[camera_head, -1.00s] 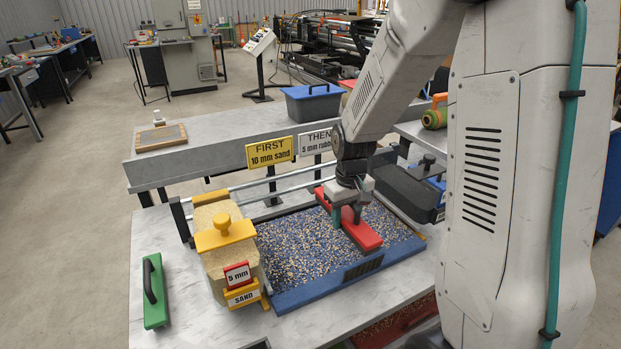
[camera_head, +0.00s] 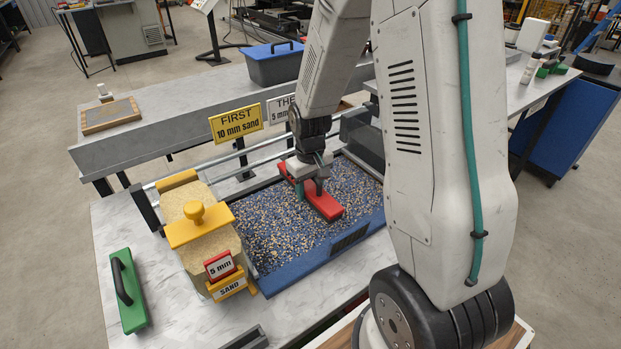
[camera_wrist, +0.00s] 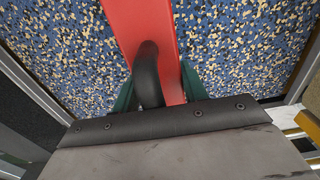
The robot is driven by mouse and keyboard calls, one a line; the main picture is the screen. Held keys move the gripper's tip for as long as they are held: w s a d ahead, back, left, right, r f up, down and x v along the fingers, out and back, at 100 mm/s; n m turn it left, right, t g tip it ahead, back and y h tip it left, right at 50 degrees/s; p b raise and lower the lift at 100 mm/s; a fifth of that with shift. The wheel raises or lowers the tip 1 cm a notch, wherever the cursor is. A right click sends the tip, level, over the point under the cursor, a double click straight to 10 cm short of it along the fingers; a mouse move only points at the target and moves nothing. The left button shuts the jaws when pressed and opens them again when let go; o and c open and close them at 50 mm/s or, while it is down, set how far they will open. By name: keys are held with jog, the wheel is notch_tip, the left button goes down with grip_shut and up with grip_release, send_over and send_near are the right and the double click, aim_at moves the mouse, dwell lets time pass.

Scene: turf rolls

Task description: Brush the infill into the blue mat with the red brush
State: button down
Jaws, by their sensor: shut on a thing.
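The blue mat (camera_head: 262,232) lies in a tray on the bench, speckled all over with tan and dark infill. The red brush (camera_head: 326,207) lies across the mat, long and narrow, right of its middle. My gripper (camera_head: 311,187) is above the brush and shut on its black handle. In the wrist view the red brush (camera_wrist: 140,25) runs up from between the green fingers of my gripper (camera_wrist: 155,92), with the black handle between them. The brush's bristles are hidden, so I cannot tell how firmly it touches the mat.
A green brush (camera_head: 128,290) lies on the bench at left. Signs (camera_head: 236,123) and rails stand behind the mat.

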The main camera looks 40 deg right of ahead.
jog(key=shift+f, duration=0.4)
jog(key=shift+s, duration=0.2)
send_near(282, 222)
jog(key=shift+w+a+f, duration=0.1)
jog(key=shift+a+f, duration=0.55)
jog(key=shift+a, duration=0.45)
jog(key=shift+s+a+f, duration=0.1)
jog(key=shift+a+f, duration=0.55)
jog(key=shift+a, duration=0.4)
jog(key=shift+w+a+f, duration=0.1)
jog(key=shift+a+f, duration=0.55)
jog(key=shift+a, duration=0.45)
jog(key=shift+f, duration=1.5)
jog(key=shift+d, duration=0.15)
jog(key=shift+d, duration=3.1)
